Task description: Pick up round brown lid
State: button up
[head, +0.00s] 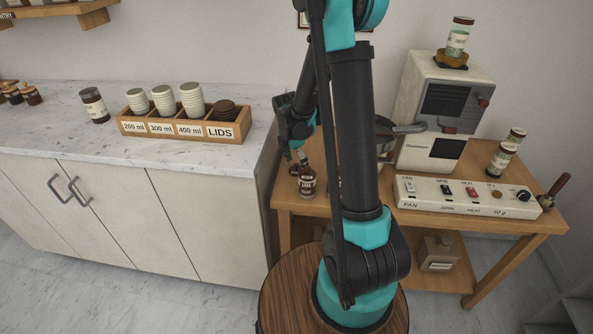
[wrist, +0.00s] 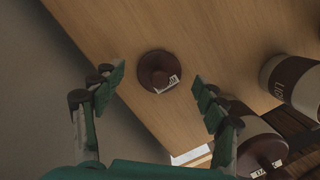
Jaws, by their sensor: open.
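In the wrist view a round brown object (wrist: 153,66) with a raised darker middle and a small white label is on the wooden table, near its edge. I cannot tell whether it is a lid or a bottle seen from above. My gripper (wrist: 160,88) is open and empty, its fingers to either side of this object and apart from it. In the head view my gripper is partly hidden, above a brown bottle (head: 307,184) at the table's left side. Dark brown round lids (head: 224,108) sit in the LIDS compartment of the wooden crate (head: 180,139) on the counter.
In the wrist view a white and brown container (wrist: 295,82) and a brown object with a white label (wrist: 260,155) stand close on the right. On the wooden table (head: 520,215) are a white machine (head: 410,140) and a switch panel (head: 465,197).

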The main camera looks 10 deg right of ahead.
jog(key=shift+f, duration=0.45)
jog(key=shift+c, duration=0.6)
jog(key=c, duration=1)
jog(key=shift+r, duration=0.1)
